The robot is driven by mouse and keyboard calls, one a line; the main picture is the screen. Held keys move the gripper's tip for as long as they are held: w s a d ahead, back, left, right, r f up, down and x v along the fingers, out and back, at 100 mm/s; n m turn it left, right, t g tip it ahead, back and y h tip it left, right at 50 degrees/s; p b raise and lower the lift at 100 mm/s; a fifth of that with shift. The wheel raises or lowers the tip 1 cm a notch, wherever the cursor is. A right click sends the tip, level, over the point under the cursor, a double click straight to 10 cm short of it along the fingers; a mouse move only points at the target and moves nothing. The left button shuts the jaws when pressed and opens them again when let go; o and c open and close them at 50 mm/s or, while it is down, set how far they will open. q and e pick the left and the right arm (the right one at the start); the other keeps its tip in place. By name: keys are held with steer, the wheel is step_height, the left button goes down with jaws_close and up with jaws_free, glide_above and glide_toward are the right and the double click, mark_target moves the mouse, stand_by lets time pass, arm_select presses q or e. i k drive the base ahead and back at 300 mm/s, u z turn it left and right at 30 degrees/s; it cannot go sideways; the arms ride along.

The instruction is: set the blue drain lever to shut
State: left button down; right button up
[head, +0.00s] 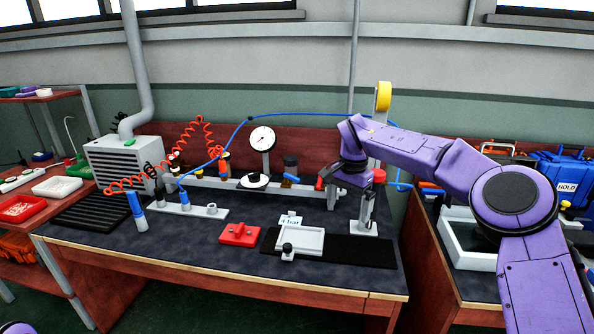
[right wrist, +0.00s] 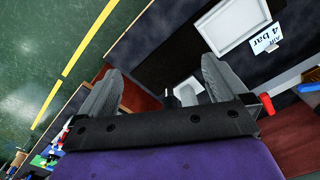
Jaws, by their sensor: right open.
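A small blue piece (head: 291,178) shows at the foot of the dark-bowled air unit (head: 290,164) at the back of the bench. It may be the drain lever, but it is too small to tell its setting. My right gripper (head: 350,200) points down over the right part of the bench, to the right of that unit and apart from it. In the right wrist view its fingers (right wrist: 163,78) are spread with nothing between them. The blue piece cannot be made out in that view. My left gripper is not in view.
A dial gauge (head: 262,139) stands left of the air unit. A white tray (head: 300,241), a "4 bar" card (head: 290,220) and a red block (head: 239,234) lie in front. A blue hose (head: 300,114) arches behind. A grey stand (head: 364,229) is close to my right gripper.

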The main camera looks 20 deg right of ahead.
mark_target(287, 176)
steer(key=u, duration=0.05)
steer(key=i, duration=1.35)
